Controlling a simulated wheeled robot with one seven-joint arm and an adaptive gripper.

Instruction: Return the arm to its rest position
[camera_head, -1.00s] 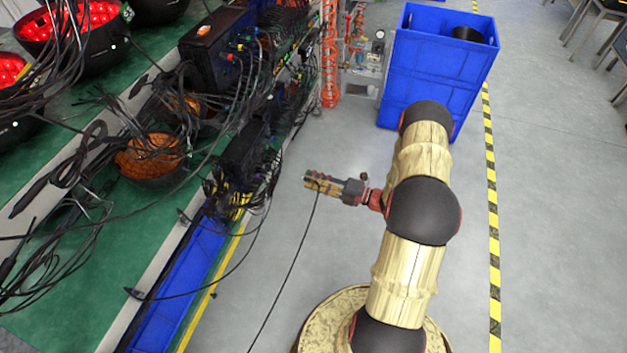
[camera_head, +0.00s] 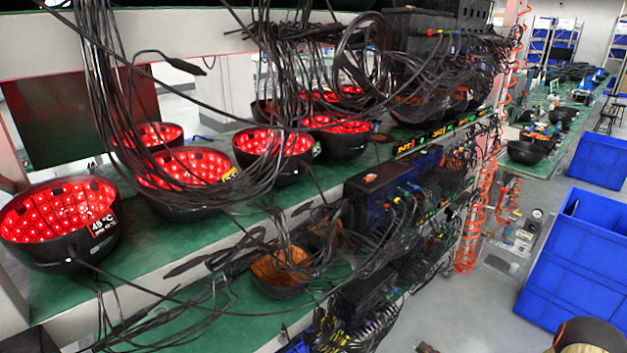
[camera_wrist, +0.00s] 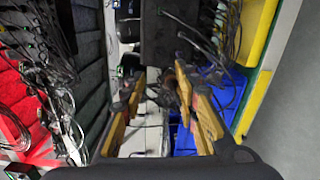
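My gripper (camera_wrist: 160,88) shows in the wrist view, its two yellow-brown fingers spread apart with a gap between them. No held object is clear in the gap; dark cables and rack parts show behind it. In the head view my arm (camera_head: 588,336) shows only as a rounded dark joint at the bottom right corner. The fingers cannot be made out in the head view.
A rack with green shelves (camera_head: 230,330) holds several black bowls with red lights (camera_head: 190,168), an orange-lined bowl (camera_head: 282,268) and hanging cables (camera_head: 262,120). Blue crates (camera_head: 580,265) stand at right. Grey floor (camera_head: 465,320) is clear between rack and crates.

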